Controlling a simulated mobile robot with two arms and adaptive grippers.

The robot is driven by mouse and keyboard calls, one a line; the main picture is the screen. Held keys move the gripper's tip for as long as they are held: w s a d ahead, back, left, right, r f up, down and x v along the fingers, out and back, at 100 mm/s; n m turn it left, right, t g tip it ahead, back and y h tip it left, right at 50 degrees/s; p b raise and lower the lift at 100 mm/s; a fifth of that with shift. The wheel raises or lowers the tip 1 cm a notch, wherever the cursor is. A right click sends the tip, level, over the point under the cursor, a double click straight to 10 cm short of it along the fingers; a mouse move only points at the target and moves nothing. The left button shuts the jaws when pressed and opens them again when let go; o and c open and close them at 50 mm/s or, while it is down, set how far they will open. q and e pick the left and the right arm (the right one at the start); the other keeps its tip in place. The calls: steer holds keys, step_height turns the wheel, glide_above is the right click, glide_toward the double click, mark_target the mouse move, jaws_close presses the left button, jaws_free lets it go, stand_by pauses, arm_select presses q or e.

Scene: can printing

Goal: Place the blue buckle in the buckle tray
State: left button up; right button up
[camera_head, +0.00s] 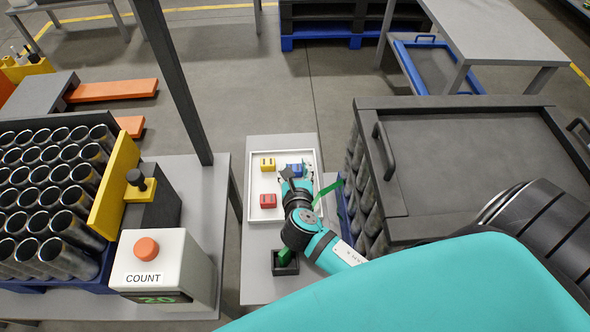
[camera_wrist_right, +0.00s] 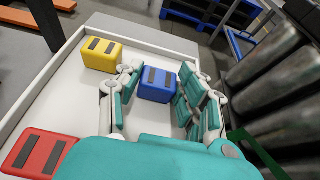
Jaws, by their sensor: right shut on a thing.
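The blue buckle (camera_head: 293,168) shows at the tips of my right gripper (camera_head: 295,179) in the head view. In the right wrist view the blue buckle (camera_wrist_right: 157,84) is between the two fingers of the gripper (camera_wrist_right: 158,92), which is shut on it. The white buckle tray (camera_head: 255,215) lies under the gripper. The buckle is over the tray's far right part; I cannot tell whether it touches the floor of the tray. A yellow buckle (camera_head: 267,163) and a red buckle (camera_head: 268,201) sit in the tray. My left gripper is not in view.
The tray lies on a narrow grey table (camera_head: 258,285). A small black box (camera_head: 285,263) with a green piece stands nearer. A dark-lidded crate of cans (camera_head: 450,150) is close at the right. A COUNT box (camera_head: 160,268) and a rack of metal tubes (camera_head: 45,190) stand at the left.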

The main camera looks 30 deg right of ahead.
steer(key=o, duration=1)
steer(key=shift+o, duration=0.2)
steer(key=v, duration=1.2)
steer(key=shift+p, duration=0.35)
